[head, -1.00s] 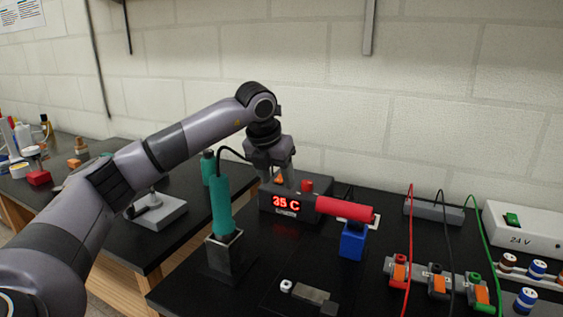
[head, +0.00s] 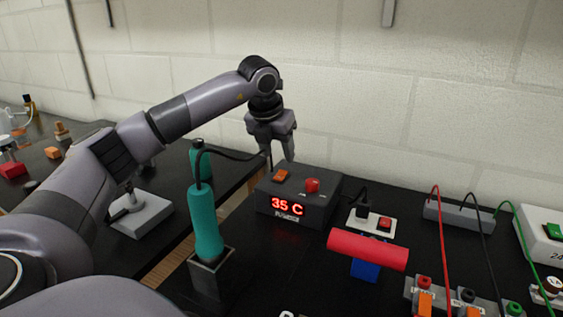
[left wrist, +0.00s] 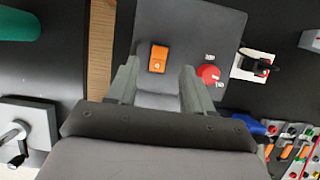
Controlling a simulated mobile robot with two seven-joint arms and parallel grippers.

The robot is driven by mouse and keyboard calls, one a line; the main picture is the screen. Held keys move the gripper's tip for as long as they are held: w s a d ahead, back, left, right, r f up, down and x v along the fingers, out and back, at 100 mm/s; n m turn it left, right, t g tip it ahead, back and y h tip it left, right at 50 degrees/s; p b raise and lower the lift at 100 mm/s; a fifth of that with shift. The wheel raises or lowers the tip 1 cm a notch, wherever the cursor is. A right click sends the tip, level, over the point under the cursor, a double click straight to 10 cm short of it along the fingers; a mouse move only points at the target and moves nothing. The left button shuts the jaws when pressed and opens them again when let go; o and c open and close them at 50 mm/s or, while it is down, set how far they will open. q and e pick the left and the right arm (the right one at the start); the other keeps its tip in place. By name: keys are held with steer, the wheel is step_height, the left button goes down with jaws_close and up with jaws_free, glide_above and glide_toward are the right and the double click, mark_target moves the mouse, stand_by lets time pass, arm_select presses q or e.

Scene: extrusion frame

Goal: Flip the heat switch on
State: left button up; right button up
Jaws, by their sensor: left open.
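A dark control box (head: 325,205) with a red "35 C" display stands on the black bench in the head view. On its top are an orange rocker switch (head: 282,175) and a red knob (head: 312,185). My left gripper (head: 279,160) points down at the box's back-left edge, its fingers apart and empty. In the left wrist view the orange switch (left wrist: 158,58) lies between and slightly beyond the open fingertips (left wrist: 160,72), and the red knob (left wrist: 208,73) lies just right of the right finger. Contact with the switch cannot be told. My right gripper is not in view.
A teal-handled iron (head: 206,225) stands in its holder in front-left of the box, its cable running behind. A socket with a black plug (head: 362,208) and a red cylinder (head: 367,250) on a blue block stand to the right. A gap separates the two benches.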

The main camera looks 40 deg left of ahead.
mark_target(283, 171)
arm_select(q)
steer(key=x, duration=0.5)
steer(key=shift+f, duration=0.3)
